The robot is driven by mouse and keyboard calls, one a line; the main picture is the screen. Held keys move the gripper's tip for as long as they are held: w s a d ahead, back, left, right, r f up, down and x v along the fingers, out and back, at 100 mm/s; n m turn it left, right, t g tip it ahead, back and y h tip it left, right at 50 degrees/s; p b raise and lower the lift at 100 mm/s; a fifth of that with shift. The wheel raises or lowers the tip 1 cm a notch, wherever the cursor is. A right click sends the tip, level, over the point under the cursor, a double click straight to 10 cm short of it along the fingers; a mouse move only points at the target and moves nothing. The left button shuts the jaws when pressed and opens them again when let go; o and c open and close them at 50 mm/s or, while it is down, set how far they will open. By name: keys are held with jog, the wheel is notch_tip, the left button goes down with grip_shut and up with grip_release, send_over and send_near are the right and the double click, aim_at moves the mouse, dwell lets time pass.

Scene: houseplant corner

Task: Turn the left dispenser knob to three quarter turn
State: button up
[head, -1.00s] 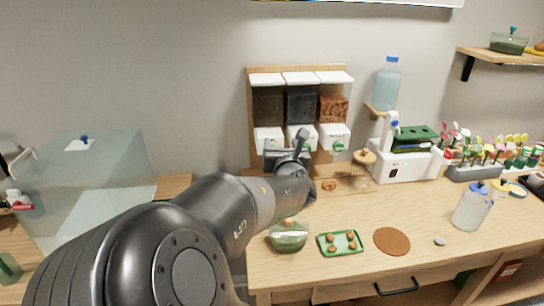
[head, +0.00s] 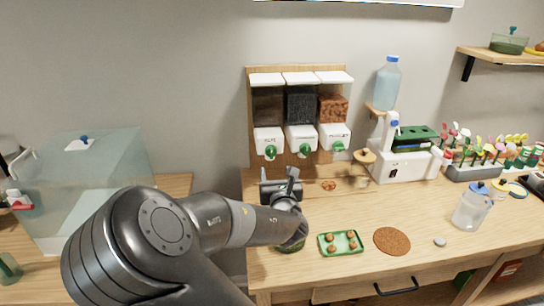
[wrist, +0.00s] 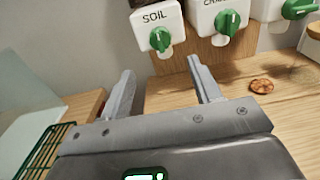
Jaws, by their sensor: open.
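The dispenser (head: 300,110) has three white-fronted units side by side on a wooden wall board. The left unit's green knob (head: 270,152) sits on its white front. The middle knob (head: 304,149) and right knob (head: 339,146) are also green. My gripper (head: 281,176) is below the left unit, above the table. In the wrist view my gripper (wrist: 162,82) is open and empty, its fingers apart, with the left knob beyond the fingertips, touching neither.
A green tray (head: 340,251) with several brown balls and a round brown mat (head: 392,241) lie at the table front. A white machine (head: 405,160) stands right of the dispenser.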

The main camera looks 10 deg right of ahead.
aim_at(272, 155)
jog(key=w, duration=1)
jog(key=c, duration=1)
